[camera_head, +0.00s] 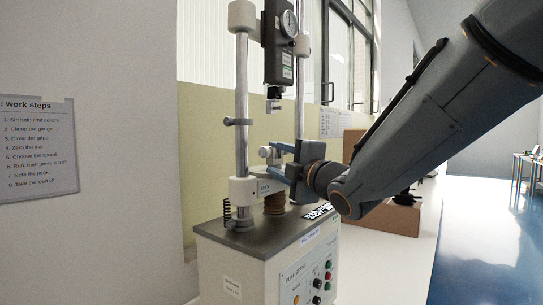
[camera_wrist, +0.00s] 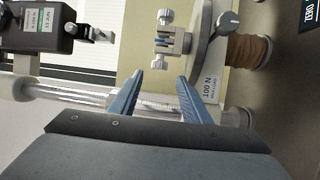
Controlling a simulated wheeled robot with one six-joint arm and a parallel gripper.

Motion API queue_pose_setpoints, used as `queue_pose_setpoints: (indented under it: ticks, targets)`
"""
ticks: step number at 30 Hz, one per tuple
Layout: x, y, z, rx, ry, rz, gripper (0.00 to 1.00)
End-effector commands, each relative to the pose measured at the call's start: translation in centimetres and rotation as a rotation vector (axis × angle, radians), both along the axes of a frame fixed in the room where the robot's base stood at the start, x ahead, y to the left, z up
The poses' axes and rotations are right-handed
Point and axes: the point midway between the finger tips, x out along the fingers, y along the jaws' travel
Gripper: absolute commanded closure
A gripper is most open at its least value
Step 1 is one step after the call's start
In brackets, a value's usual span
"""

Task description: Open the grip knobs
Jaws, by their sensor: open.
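The tester's lower grip (camera_wrist: 172,42) shows in the wrist view as a small light metal clamp with a pale knob (camera_wrist: 165,16) at its top end. A second pale knob (camera_wrist: 163,74) is at the lower end, near my fingertips. My gripper (camera_wrist: 160,77) is open, with its two blue fingers pointing at the grip and spread on either side of the lower knob; I cannot tell whether they touch it. In the head view my gripper (camera_head: 272,160) is beside the grip and partly hides it. The upper grip (camera_head: 274,102) hangs below the dial gauge (camera_head: 280,42).
A brown bellows (camera_head: 274,203) is below. The control panel (camera_head: 311,277) is at the front. A cardboard box (camera_head: 390,222) stands behind my arm. A work-steps sheet (camera_head: 38,150) is at left.

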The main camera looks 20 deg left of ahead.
Motion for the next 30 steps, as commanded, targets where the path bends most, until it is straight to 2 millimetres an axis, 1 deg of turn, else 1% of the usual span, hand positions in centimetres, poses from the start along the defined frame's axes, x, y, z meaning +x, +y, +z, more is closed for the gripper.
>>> queue_pose_setpoints:
  ticks: [1, 3, 7, 12, 17, 20, 23, 30]
  targets:
    - [-0.2, 0.2, 0.9, -0.023, 0.006, 0.004, 0.57]
    - [-0.4, 0.5, 1.5, -0.071, 0.023, 0.013, 0.57]
    - [-0.4, 0.8, 2.3, -0.177, 0.053, 0.019, 0.57]
    - [-0.2, 0.4, 2.9, -0.291, 0.078, 0.008, 0.57]
    - [0.1, 0.0, 2.9, -0.345, 0.089, -0.004, 0.57]
    - [0.4, 0.2, 2.8, -0.353, 0.092, -0.005, 0.57]
    - [0.9, 0.8, 2.5, -0.354, 0.092, -0.005, 0.57]
    - [2.8, 3.3, 1.8, -0.353, 0.094, -0.005, 0.57]
